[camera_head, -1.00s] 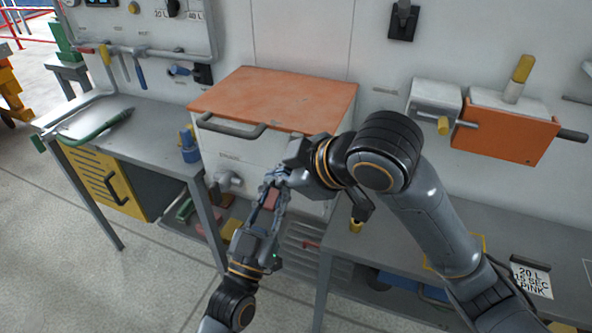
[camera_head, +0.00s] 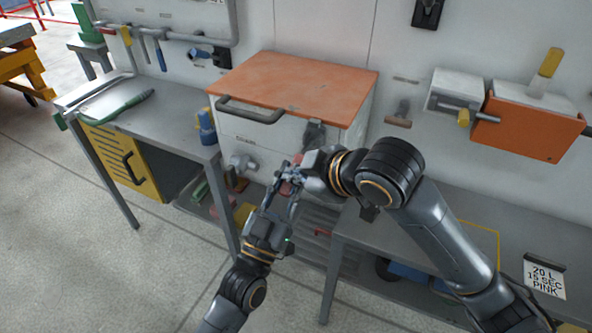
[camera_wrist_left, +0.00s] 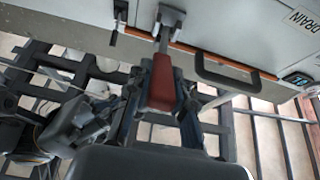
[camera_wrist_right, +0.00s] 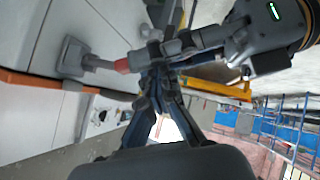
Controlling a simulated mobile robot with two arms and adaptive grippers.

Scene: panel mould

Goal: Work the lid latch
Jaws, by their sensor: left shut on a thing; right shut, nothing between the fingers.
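The white box with an orange lid (camera_head: 295,82) stands at the back middle, its lid down. A grey latch mount (camera_head: 316,135) is on its front, partly behind my right wrist; it also shows in the left wrist view (camera_wrist_left: 170,16). The latch's red handle (camera_wrist_left: 163,83) hangs from it, between the fingers of my left gripper (camera_wrist_left: 165,105), which is shut on it. In the right wrist view the red handle's end (camera_wrist_right: 122,66) sticks out beside the left fingers. My right gripper (camera_wrist_right: 160,78) is shut and empty, very close to the left one; contact is unclear.
A grey lid handle (camera_head: 250,112) juts from the box front, with a drain knob (camera_head: 240,163) below. A left bench (camera_head: 172,125) with a green tool and a right bench (camera_head: 395,240) flank the box. An orange-fronted bin (camera_head: 530,130) hangs on the right wall.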

